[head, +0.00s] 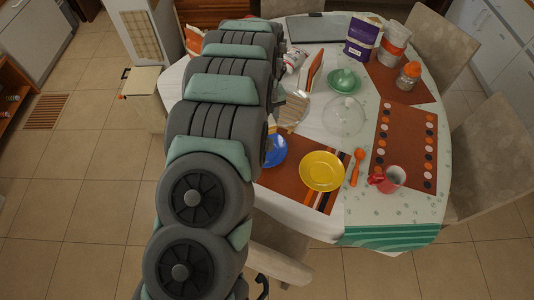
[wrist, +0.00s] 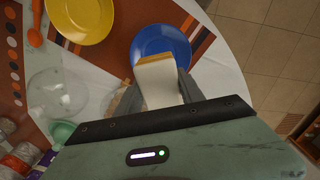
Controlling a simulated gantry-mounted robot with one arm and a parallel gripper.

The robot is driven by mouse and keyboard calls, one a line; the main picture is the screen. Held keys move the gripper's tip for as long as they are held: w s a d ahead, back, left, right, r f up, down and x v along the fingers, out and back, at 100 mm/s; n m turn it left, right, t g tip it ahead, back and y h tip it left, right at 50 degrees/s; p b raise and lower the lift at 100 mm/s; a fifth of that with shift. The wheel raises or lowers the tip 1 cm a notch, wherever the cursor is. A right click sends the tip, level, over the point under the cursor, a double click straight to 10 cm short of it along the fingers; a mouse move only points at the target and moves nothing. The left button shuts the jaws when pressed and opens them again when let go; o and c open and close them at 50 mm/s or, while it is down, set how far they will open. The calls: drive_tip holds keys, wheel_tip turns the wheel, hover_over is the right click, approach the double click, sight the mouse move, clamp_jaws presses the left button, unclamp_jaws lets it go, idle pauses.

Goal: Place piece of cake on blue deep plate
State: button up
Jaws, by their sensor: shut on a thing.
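A pale piece of cake (wrist: 155,82) with a yellowish edge is between the two grey fingers of my gripper (wrist: 160,88) in the wrist view. The gripper is shut on it. The cake overlaps the near part of the blue deep plate (wrist: 152,40) in that view; I cannot tell whether it touches the plate. In the head view the blue plate (head: 276,151) shows just right of my arm, which covers its left part. The gripper and cake cannot be made out there.
The yellow plate (head: 322,171) is close to the blue one on a brown striped mat. An orange spoon (head: 357,167), a red mug (head: 387,180), a clear glass dome (head: 343,116) and a green dish (head: 344,81) stand further right. A purple bag (head: 361,38) is at the back.

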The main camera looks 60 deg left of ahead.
sight(266, 152)
wheel_tip(266, 152, down, 16)
drive_tip(key=shift+f+b, duration=0.2)
drive_tip(key=shift+b, duration=0.85)
drive_tip(key=o, duration=1.4)
drive_tip(key=shift+r, duration=0.1)
wheel_tip(266, 152, up, 12)
drive_tip(key=shift+f, duration=0.1)
